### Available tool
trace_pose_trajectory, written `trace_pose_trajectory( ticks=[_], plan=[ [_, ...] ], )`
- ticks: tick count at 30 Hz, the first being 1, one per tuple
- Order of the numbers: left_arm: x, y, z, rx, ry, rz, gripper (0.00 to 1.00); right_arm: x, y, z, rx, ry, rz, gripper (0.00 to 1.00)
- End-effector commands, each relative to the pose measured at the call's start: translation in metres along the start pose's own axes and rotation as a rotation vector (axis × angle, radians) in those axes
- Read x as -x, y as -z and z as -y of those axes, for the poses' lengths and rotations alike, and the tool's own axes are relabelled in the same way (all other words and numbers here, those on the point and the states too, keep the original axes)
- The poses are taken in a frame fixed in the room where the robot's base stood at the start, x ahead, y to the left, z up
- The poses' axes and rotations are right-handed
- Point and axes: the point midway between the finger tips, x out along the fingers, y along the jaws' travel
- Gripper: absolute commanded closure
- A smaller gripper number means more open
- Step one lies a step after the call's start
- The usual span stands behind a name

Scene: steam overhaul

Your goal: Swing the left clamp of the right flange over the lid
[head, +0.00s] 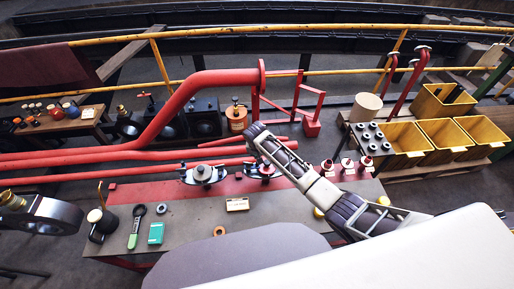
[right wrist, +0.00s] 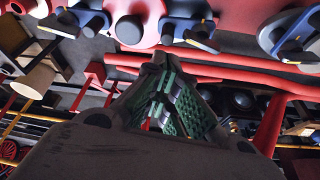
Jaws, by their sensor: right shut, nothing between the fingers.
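The right flange (head: 263,171) sits on the bench, red with a pale lid and dark clamps at its sides, partly behind my right arm. In the right wrist view its lid (right wrist: 130,30) is at the top, with one clamp (right wrist: 190,32) to the right and another (right wrist: 88,18) to the left. The exact clamp angles are hard to tell. My right gripper (head: 253,131) is shut and empty, beyond the flange and apart from it. Its green-padded fingers (right wrist: 163,95) show in the right wrist view. My left gripper is not in view.
The left flange (head: 203,174) stands beside the right one. Red pipes (head: 150,155) run behind them. Yellow bins (head: 405,138) stand at right.

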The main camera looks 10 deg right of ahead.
Motion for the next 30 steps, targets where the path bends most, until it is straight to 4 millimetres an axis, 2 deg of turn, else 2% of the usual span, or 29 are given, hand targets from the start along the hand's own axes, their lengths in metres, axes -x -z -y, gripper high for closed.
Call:
trace_pose_trajectory(
  ticks=[18,24,30],
  plan=[
    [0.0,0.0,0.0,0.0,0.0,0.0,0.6,0.06,0.001,0.0,-0.001,0.0,-0.003,1.0],
    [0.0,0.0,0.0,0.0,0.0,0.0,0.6,0.07,0.001,-0.001,-0.001,-0.001,-0.002,1.0],
    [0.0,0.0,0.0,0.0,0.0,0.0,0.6,0.072,0.001,-0.001,-0.001,-0.001,-0.002,1.0]
  ],
)
